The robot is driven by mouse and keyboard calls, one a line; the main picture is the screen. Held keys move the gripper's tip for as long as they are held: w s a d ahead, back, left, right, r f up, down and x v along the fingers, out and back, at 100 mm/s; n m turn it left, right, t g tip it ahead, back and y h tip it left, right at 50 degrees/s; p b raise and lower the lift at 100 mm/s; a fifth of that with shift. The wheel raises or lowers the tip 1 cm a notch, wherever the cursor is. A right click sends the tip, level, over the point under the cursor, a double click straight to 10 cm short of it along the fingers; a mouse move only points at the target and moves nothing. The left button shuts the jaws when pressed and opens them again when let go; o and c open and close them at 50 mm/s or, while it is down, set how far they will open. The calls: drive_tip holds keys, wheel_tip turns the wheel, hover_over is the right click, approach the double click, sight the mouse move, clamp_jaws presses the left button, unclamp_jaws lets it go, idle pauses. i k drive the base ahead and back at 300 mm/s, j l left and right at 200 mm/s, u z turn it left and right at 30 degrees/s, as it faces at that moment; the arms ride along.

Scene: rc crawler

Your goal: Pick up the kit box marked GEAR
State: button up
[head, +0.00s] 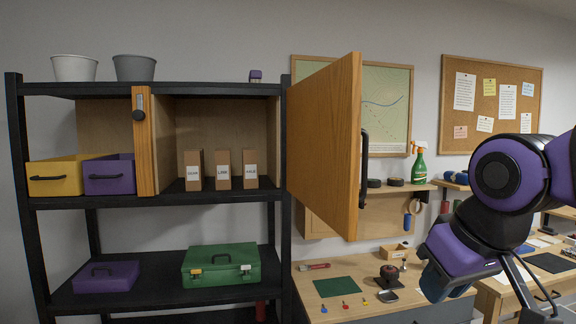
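Three small brown cardboard kit boxes stand upright in a row inside the open cabinet on the upper shelf in the head view: a left box (194,168), a middle box (223,168) and a right box (250,168). Each has a white label on its front. The print is too small to read surely, so I cannot tell which one is marked GEAR. My gripper (535,300) is at the lower right, far from the boxes and partly cut off by the frame's lower edge. Its finger opening is not clear, and I see nothing held in it.
A wooden cabinet door (325,150) stands swung open, between the boxes and my arm. A narrow wooden panel (145,140) is left of the boxes. Yellow (57,177) and purple (109,176) bins sit farther left. A workbench (310,300) with small items is below the door.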

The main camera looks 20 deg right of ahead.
sight(193, 158)
drive_tip(key=i+l+z, duration=0.1)
drive_tip(key=i, duration=0.4)
drive_tip(key=i+l+u, duration=0.3)
drive_tip(key=l+u, duration=0.35)
drive_tip(key=l, duration=0.15)
drive_tip(key=l+u, duration=0.4)
drive_tip(key=k+l+u, duration=0.1)
drive_tip(key=l+u, duration=0.25)
drive_tip(key=l, duration=0.25)
drive_tip(key=k+l, duration=0.1)
drive_tip(key=k, duration=0.15)
drive_tip(key=j, duration=0.25)
drive_tip(key=i+j+z, duration=0.15)
drive_tip(key=k+j+z, duration=0.15)
drive_tip(key=j, duration=0.2)
drive_tip(key=j+z, duration=0.15)
drive_tip(key=j, duration=0.2)
drive_tip(key=k, duration=0.1)
